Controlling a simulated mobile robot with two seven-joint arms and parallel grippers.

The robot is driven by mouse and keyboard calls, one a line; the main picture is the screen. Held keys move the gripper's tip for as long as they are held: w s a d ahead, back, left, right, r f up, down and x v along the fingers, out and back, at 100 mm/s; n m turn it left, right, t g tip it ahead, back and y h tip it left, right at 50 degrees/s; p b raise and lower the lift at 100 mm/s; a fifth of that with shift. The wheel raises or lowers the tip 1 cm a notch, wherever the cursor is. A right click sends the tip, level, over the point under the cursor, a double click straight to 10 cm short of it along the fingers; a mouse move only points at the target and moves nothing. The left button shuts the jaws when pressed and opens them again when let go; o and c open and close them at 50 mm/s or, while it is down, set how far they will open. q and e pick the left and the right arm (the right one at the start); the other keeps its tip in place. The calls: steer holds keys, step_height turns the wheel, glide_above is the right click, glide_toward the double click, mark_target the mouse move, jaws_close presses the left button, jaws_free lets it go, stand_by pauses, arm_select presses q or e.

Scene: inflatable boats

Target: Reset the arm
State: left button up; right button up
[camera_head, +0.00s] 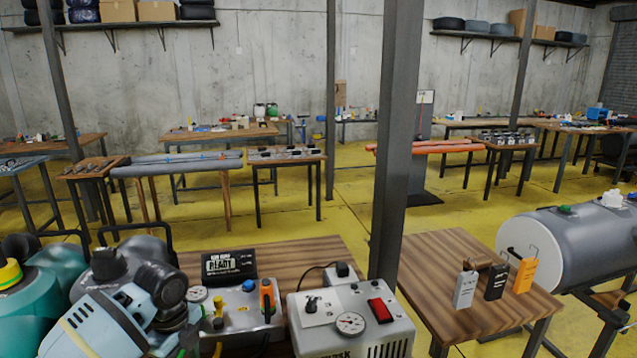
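A pale blue-grey arm link with dark joints, which looks like part of my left arm, fills the lower left corner in front of the near wooden table (310,250). I cannot make out gripper fingers on it. My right arm and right gripper do not show. On the near table stand a grey device (240,318) with coloured knobs and a gauge, a black display box reading "READY" (229,265), and a light grey box (350,318) with a gauge and a red switch.
Teal and grey canisters (60,270) crowd the left. A steel post (396,150) rises behind the near table. A second table (450,250) holds grey, black and orange tags. A large grey cylinder (570,245) lies at right. Yellow floor is open between the tables.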

arm_select(q)
steer(key=shift+n, duration=0.4)
steer(key=s+d+f, duration=0.2)
steer(key=f, duration=0.1)
steer(key=s+d+f, duration=0.1)
steer(key=shift+f, duration=0.4)
steer(key=s+d+f+n+h, duration=0.1)
steer(key=s+d+f+n, duration=0.35)
steer(key=s, duration=0.45)
steer(key=s+d+f+n+h, duration=0.1)
steer(key=s+d+f+n, duration=0.2)
steer(key=s+f, duration=0.45)
steer(key=s+a+r+n+y, duration=0.1)
steer(key=s+a+n, duration=0.1)
steer(key=s+n, duration=0.35)
steer(key=s+a+r+n+t, duration=0.1)
steer(key=s+a+n, duration=0.15)
steer(key=s, duration=0.55)
steer(key=s+a+r+n+y, duration=0.1)
steer(key=s+a+r+n, duration=0.2)
steer(key=s, duration=0.4)
steer(key=w+d+f+t+h, duration=0.1)
steer(key=w+d+f+t, duration=0.2)
steer(key=w+f+t, duration=0.3)
steer(key=shift+d+f+t+h, duration=0.3)
steer(key=shift+f+t, duration=0.7)
steer(key=shift+f, duration=1.65)
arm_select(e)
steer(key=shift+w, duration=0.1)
